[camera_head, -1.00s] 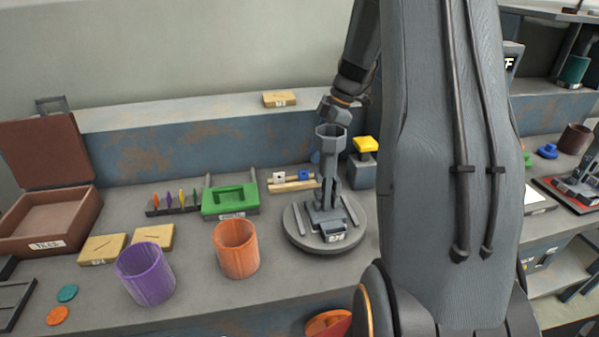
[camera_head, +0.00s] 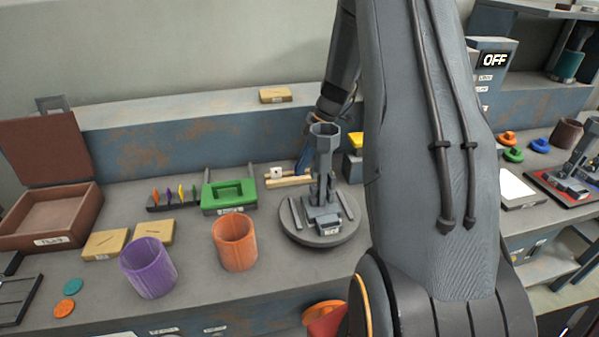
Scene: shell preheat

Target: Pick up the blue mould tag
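A small wooden rack (camera_head: 290,182) stands at the back of the bench, with a white tag (camera_head: 277,172) on its left part. The blue tag that showed on the rack's right part earlier cannot be made out now. My gripper (camera_head: 305,162) reaches down at the rack's right end, where a slanted bluish finger shows. The rest of my gripper is hidden behind the grey hexagonal cup stand. I cannot see whether it is open or shut, or whether it touches the blue tag.
The grey cup stand (camera_head: 325,175) on a round base (camera_head: 292,233) stands in front of my gripper. A green caddy (camera_head: 230,195) is left of the rack. Orange (camera_head: 234,243) and purple (camera_head: 148,268) cups stand nearer. A yellow-topped block (camera_head: 355,142) is right, partly hidden by my arm.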

